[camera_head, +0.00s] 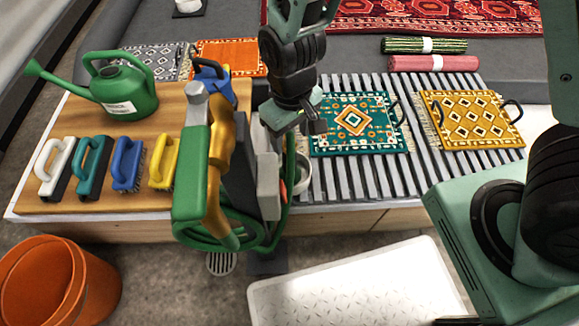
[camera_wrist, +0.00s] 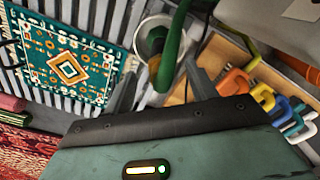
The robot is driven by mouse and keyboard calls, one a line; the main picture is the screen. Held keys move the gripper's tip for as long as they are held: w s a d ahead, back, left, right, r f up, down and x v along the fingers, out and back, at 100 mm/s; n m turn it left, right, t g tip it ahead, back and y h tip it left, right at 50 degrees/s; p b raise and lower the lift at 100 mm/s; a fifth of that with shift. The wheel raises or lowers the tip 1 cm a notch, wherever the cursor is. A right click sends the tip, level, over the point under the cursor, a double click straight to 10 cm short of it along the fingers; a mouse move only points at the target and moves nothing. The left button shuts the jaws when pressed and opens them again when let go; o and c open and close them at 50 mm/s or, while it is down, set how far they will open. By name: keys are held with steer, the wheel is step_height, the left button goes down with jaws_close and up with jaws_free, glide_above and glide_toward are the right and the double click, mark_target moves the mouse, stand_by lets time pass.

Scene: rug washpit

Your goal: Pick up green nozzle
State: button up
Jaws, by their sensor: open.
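A green watering can (camera_head: 125,92) and several handled brushes (camera_head: 128,165) stand on the wooden board at left. Patterned mats (camera_head: 352,122) lie on the slatted rack (camera_head: 330,182). An orange bucket (camera_head: 95,285) and a white tray (camera_head: 365,285) are on the floor.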

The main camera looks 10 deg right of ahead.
mark_target(290, 149)
steer(key=shift+w+f+b, duration=0.2)
steer(key=shift+f+b, duration=1.6)
steer(key=shift+f, duration=1.35)
steer(key=shift+r, duration=0.1)
steer(key=c, duration=1.1)
